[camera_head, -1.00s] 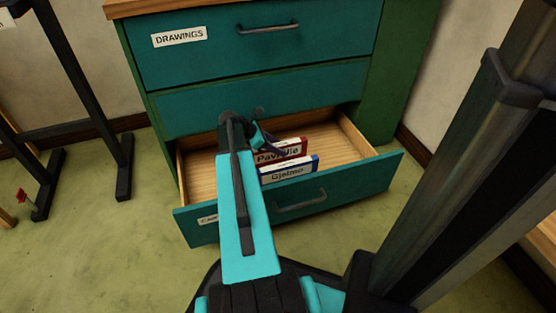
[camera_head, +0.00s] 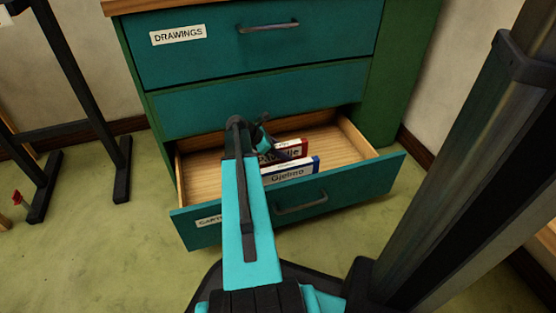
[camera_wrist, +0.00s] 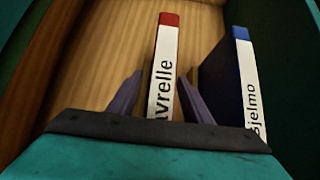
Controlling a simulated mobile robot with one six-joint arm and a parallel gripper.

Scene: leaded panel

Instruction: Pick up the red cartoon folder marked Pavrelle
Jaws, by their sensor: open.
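The red folder marked Pavrelle (camera_wrist: 164,70) stands upright on edge in the open bottom drawer, its white label strip facing up. It also shows in the head view (camera_head: 293,149), partly covered by my gripper. In the wrist view my gripper (camera_wrist: 158,80) is open, with one finger on each side of the red folder's spine and visible space beside it. The gripper is over the drawer in the head view (camera_head: 283,152). The first letter of the label is hidden behind the gripper body. I cannot tell how far down the fingers reach.
A blue folder marked Gjelmo (camera_wrist: 245,80) stands just right of the right finger; in the head view it is nearer the drawer front (camera_head: 290,172). The wooden drawer floor (camera_head: 335,140) is bare elsewhere. The closed drawer above (camera_head: 270,95) overhangs the back.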

